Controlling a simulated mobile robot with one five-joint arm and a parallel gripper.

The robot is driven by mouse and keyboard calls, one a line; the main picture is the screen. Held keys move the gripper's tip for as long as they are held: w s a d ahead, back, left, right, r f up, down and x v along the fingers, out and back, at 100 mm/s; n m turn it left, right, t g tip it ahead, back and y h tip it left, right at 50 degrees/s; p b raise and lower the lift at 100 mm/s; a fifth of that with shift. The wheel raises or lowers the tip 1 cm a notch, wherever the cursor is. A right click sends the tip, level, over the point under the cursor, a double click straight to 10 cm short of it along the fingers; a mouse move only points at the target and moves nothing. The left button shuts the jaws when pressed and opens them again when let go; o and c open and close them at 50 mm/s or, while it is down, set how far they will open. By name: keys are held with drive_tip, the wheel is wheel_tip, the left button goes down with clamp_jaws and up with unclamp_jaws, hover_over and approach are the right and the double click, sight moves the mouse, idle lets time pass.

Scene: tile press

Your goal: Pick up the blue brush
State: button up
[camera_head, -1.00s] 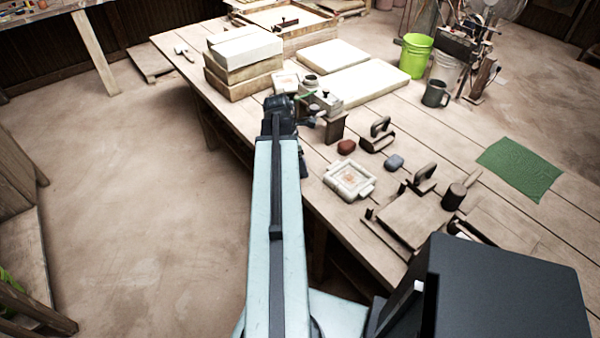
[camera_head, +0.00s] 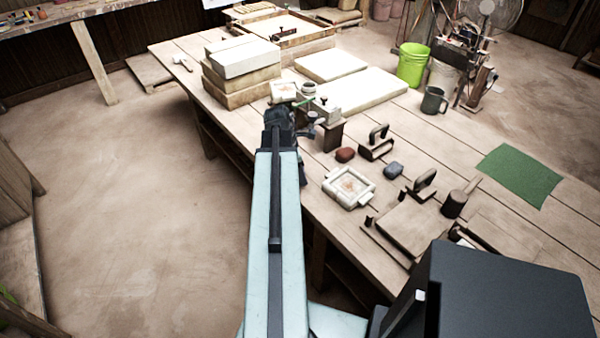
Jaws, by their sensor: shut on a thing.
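My gripper (camera_head: 300,125) is at the far end of my pale blue arm, over the left edge of the workbench (camera_head: 470,150). It is seen from behind and is small and dark. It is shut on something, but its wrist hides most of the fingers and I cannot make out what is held. I cannot clearly pick out a blue brush. A small blue-grey lump (camera_head: 393,171) lies on the bench right of the gripper, apart from it, and does not look like a brush.
Beside the gripper are a brown block stand (camera_head: 328,137) and a small white tile (camera_head: 283,91). Stacked pale slabs (camera_head: 243,75) stand behind. A white frame mould (camera_head: 349,186), reddish lump (camera_head: 345,154), mug (camera_head: 434,101) and green mat (camera_head: 519,176) lie right. The floor at left is clear.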

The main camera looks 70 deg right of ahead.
wheel_tip(320, 180, up, 10)
drive_tip(key=p, duration=0.8)
drive_tip(key=shift+f+p, duration=0.25)
drive_tip(key=shift+p, duration=0.15)
drive_tip(key=shift+f, duration=0.1)
